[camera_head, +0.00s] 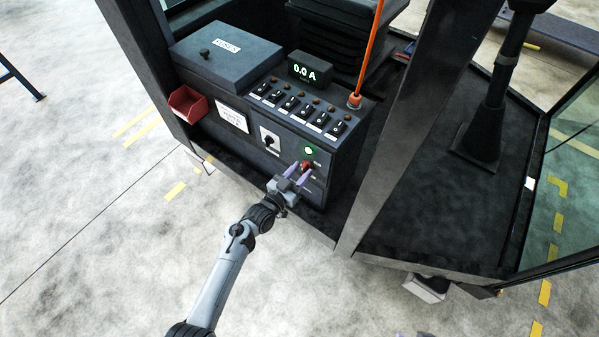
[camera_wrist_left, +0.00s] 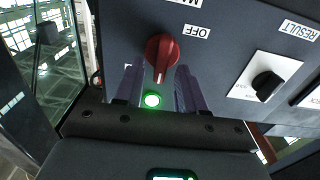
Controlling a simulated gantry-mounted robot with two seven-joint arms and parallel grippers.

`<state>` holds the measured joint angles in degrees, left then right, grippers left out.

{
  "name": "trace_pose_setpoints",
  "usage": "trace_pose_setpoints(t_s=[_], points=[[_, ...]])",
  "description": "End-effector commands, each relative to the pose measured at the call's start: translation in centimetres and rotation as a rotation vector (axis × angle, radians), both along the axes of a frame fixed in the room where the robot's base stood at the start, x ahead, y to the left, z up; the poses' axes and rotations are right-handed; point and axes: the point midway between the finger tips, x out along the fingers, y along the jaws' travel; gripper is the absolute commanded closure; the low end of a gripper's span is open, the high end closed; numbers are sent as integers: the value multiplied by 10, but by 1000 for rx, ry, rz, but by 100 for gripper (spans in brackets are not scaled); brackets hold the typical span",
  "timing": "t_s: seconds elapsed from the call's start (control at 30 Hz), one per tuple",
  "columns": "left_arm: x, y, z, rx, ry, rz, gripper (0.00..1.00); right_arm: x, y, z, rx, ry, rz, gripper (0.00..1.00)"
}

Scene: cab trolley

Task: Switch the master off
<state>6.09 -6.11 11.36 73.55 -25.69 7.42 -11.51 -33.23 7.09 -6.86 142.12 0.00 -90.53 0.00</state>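The red master knob (camera_head: 308,165) is on the front of the dark control box. In the left wrist view the red knob (camera_wrist_left: 162,52) has its grip pointing down towards a lit green lamp (camera_wrist_left: 152,100). An OFF label (camera_wrist_left: 196,31) is at its upper right; another label is mostly hidden by a finger. My left gripper (camera_head: 299,174) is open in front of the knob. In the wrist view the left gripper's fingers (camera_wrist_left: 157,70) lie either side of the grip, with gaps showing; depth is unclear. Only purplish tips, probably my right gripper, show at the head view's bottom edge.
The box also carries a black selector (camera_head: 269,140), a row of switches (camera_head: 301,110) and a display (camera_head: 310,69) reading 0.0 A. A red bin (camera_head: 188,104) hangs at its left. A cab post (camera_head: 398,130) stands right of the box. Open floor lies in front.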

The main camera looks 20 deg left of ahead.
Motion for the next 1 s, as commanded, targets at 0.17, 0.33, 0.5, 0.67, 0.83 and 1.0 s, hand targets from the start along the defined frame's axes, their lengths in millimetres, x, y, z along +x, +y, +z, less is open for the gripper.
trace_pose_setpoints(t_s=[0.17, 0.33, 0.5, 0.67, 0.83, 1.0], points=[[0, 0, 0, 0, 0, 0, 73, 0, 1, 0, 5, 0, -4, 57], [0, 0, 0, 0, 0, 0, 99, 0, 2, 0, 8, 0, -5, 57], [0, 0, 0, 0, 0, 0, 100, 0, 2, 0, 8, 0, -5, 57], [0, 0, 0, -14, 4, 0, 100, 0, 2, 1, 8, 0, -5, 57], [0, 1, 1, -66, 18, 0, 100, 0, 1, 4, 5, 1, -3, 57], [0, 2, 1, -167, 46, 0, 100, 0, 0, 8, 0, 1, 1, 57]])
